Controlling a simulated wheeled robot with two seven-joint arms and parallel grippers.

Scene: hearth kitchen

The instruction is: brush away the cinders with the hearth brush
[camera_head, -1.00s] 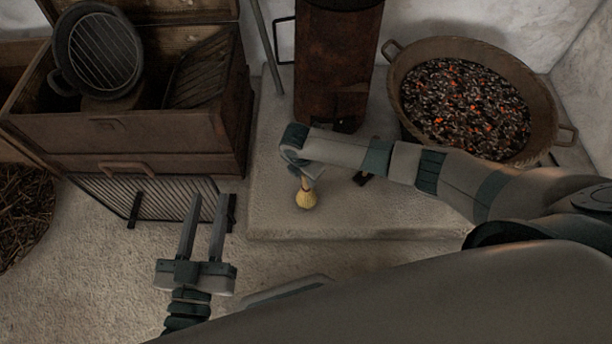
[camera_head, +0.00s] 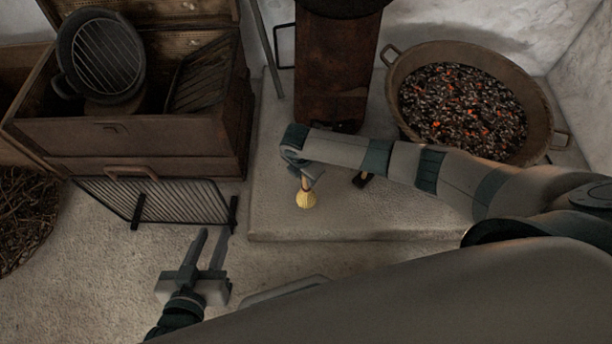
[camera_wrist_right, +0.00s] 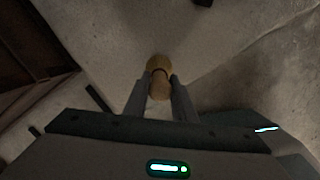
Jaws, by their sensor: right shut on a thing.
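The hearth brush, with yellow bristles (camera_head: 305,199), is held bristles down over the pale stone hearth slab (camera_head: 340,222), near its front left part. My right gripper (camera_head: 307,178) is shut on its handle; the forearm partly hides the grip in the head view. In the right wrist view the brush (camera_wrist_right: 158,72) sits between the two fingers (camera_wrist_right: 157,88). I cannot tell whether the bristles touch the slab. My left gripper (camera_head: 211,246) is open and empty, over the floor left of the slab.
A wide pan of glowing embers (camera_head: 393,82) stands at the back right. A rusty stove (camera_head: 330,70) is behind my right forearm. A small dark object (camera_head: 363,180) lies on the slab. A wooden chest (camera_head: 130,140) and a leaning grate (camera_head: 160,203) are at left.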

